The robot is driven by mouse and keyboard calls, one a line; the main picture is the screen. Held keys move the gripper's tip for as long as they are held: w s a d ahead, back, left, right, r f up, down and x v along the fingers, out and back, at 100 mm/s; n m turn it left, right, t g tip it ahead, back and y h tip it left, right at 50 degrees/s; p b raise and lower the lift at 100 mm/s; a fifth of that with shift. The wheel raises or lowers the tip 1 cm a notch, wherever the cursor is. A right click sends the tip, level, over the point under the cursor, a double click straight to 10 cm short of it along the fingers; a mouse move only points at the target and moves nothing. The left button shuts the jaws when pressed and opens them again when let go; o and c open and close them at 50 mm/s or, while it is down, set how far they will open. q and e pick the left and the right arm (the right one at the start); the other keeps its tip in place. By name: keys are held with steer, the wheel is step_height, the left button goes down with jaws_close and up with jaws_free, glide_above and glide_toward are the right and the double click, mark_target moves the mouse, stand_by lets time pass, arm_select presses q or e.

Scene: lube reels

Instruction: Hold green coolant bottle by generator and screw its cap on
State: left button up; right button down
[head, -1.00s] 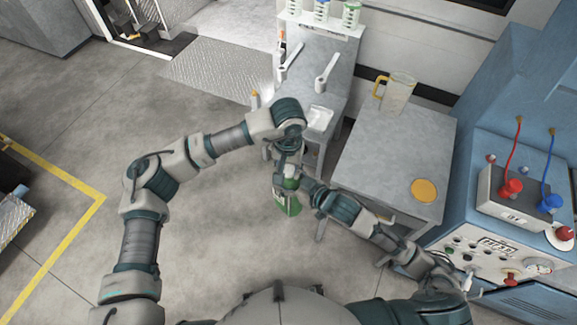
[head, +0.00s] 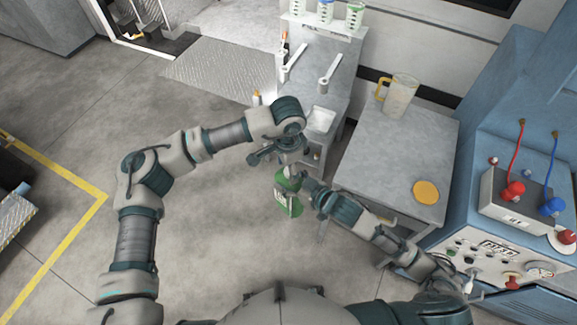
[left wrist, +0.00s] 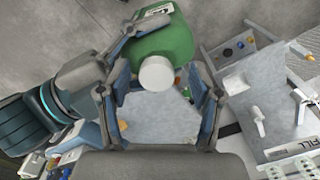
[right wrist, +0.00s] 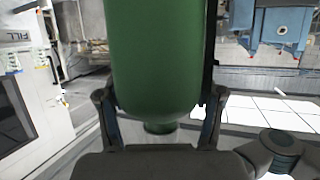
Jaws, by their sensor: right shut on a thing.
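The green coolant bottle (head: 287,203) is held off the floor in front of the tables. My right gripper (head: 303,180) is shut on it; in the right wrist view the bottle (right wrist: 155,60) fills the space between the fingers. The white cap (left wrist: 156,73) sits at the bottle's neck in the left wrist view; how tight it is cannot be told. My left gripper (head: 277,155) is open just above the bottle. In the left wrist view its fingers (left wrist: 165,95) stand apart on both sides of the cap, with gaps.
A grey table (head: 385,155) holds a clear jug (head: 397,95) and a yellow disc (head: 426,192). A second table (head: 322,85) behind my left gripper holds white tools and a rack of bottles. The blue machine (head: 480,160) with a control panel stands at right.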

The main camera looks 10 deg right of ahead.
arm_select(q)
steer(key=shift+s+d+r, duration=0.1)
steer(key=shift+r, duration=2.15)
